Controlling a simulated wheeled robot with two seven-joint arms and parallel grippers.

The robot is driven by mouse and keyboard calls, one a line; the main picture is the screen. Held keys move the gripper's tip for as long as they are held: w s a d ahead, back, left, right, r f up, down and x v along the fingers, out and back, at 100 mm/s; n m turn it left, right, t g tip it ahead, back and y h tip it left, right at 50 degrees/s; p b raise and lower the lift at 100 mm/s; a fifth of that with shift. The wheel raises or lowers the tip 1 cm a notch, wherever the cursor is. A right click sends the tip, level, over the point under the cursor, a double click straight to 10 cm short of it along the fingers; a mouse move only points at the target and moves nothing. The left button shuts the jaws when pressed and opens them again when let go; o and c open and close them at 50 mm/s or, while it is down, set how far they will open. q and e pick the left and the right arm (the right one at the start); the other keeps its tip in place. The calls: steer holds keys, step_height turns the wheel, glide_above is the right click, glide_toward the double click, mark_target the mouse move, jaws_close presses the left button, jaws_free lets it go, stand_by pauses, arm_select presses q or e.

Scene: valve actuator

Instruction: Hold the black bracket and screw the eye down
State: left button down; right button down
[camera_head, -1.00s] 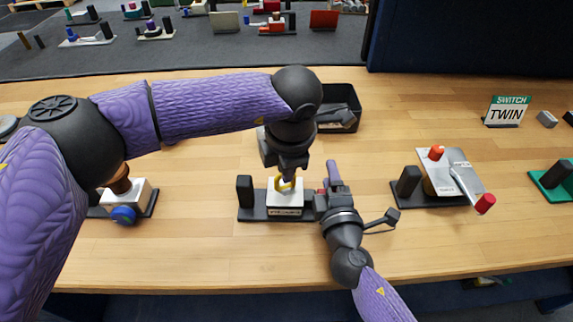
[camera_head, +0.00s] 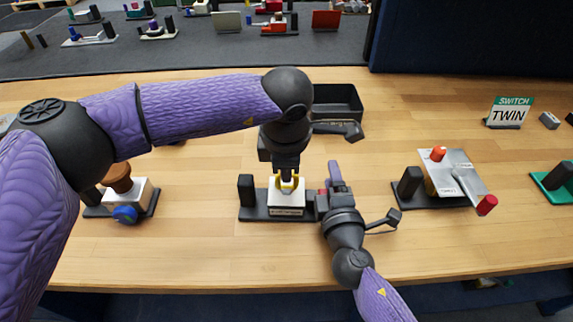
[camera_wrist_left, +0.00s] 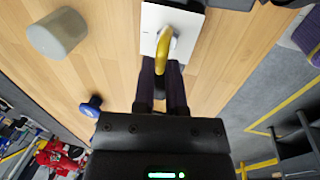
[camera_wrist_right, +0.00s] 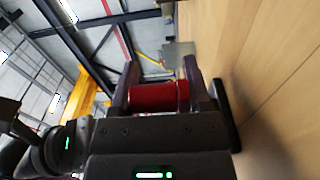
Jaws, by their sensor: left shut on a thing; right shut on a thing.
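The yellow eye (camera_head: 287,184) stands on a white block (camera_head: 287,199) on a black base with an upright black bracket (camera_head: 246,188) at its left end. My left gripper (camera_head: 288,172) is above the block, shut on the eye from above. In the left wrist view the eye (camera_wrist_left: 163,45) reaches between the fingers, over the white block (camera_wrist_left: 190,40). My right gripper (camera_head: 325,195) is at the base's right end, away from the upright bracket. In the right wrist view it is shut on a red cylinder (camera_wrist_right: 155,97). The contact with the base is partly hidden.
An open black tray (camera_head: 350,88) stands behind. A white block with a blue knob (camera_head: 125,214) is at left. Bare wood lies in front.

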mark_target(286, 204)
arm_select(q)
steer(key=shift+w+r, duration=0.1)
arm_select(e)
steer(key=shift+f, duration=0.15)
arm_select(q)
steer(key=c, duration=0.7)
jaws_free()
steer(key=shift+o, duration=0.2)
step_height(286, 204, up, 12)
steer(key=s, duration=0.2)
steer(key=shift+s+f, duration=0.2)
steer(key=shift+s, duration=0.05)
steer(key=shift+a, duration=0.1)
